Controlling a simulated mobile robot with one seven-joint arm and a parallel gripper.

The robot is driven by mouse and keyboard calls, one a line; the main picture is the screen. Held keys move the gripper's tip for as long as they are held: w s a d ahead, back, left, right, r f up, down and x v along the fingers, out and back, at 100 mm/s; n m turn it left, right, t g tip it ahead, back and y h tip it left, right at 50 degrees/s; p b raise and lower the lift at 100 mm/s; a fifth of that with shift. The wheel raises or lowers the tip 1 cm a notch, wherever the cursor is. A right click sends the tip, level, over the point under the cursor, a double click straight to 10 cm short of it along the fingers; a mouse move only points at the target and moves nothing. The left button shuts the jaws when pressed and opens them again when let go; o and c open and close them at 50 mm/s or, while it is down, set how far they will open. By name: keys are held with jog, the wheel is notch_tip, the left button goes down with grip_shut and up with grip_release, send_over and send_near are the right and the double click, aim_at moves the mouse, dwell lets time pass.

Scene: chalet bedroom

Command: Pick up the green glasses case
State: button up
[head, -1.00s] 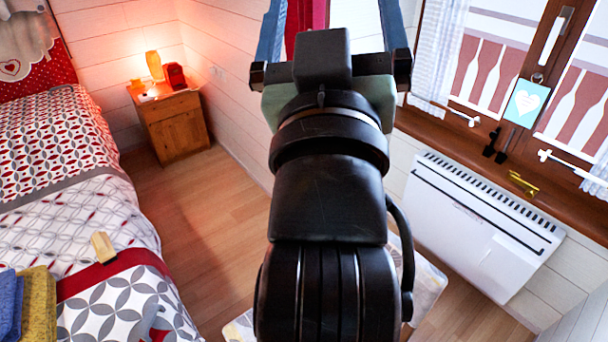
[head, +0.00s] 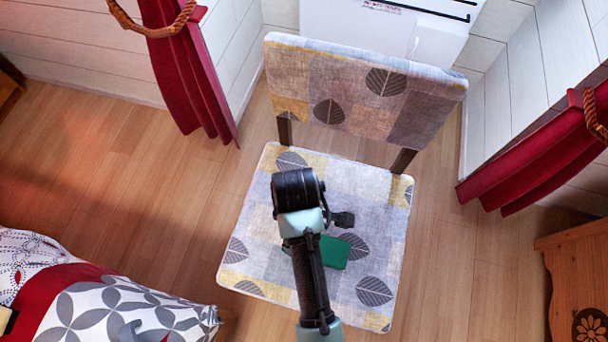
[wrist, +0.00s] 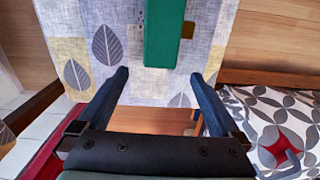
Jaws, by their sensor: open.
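The green glasses case (head: 334,252) lies on the seat of the patterned chair (head: 262,215). My arm hides part of it in the head view. In the wrist view the case (wrist: 164,35) is a long green box at the top middle, running out of the frame. My gripper (wrist: 159,80) is open and empty. Its two dark blue fingers stand to either side of the near end of the case, which is just beyond the fingertips. I cannot tell how high the fingers are above the seat.
The chair's backrest (head: 365,95) rises at the far side of the seat. A bed (head: 130,310) is at the lower left, a wooden cabinet (head: 580,275) at the right. Red curtains (head: 190,80) hang behind. Bare floor (head: 150,200) lies left of the chair.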

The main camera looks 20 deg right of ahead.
notch_tip(320, 180, down, 8)
jog(key=b, duration=0.2)
jog(key=shift+s+d+r+b, duration=0.15)
jog(key=shift+r+b, duration=0.1)
jog(key=shift+b, duration=0.05)
jog(key=f, duration=0.1)
jog(key=f+b, duration=0.1)
jog(key=f, duration=0.1)
jog(key=f+b, duration=0.1)
jog(key=f, duration=0.1)
jog(key=shift+s+d+f, duration=0.15)
jog(key=shift+s+d, duration=0.15)
jog(key=c, duration=1.4)
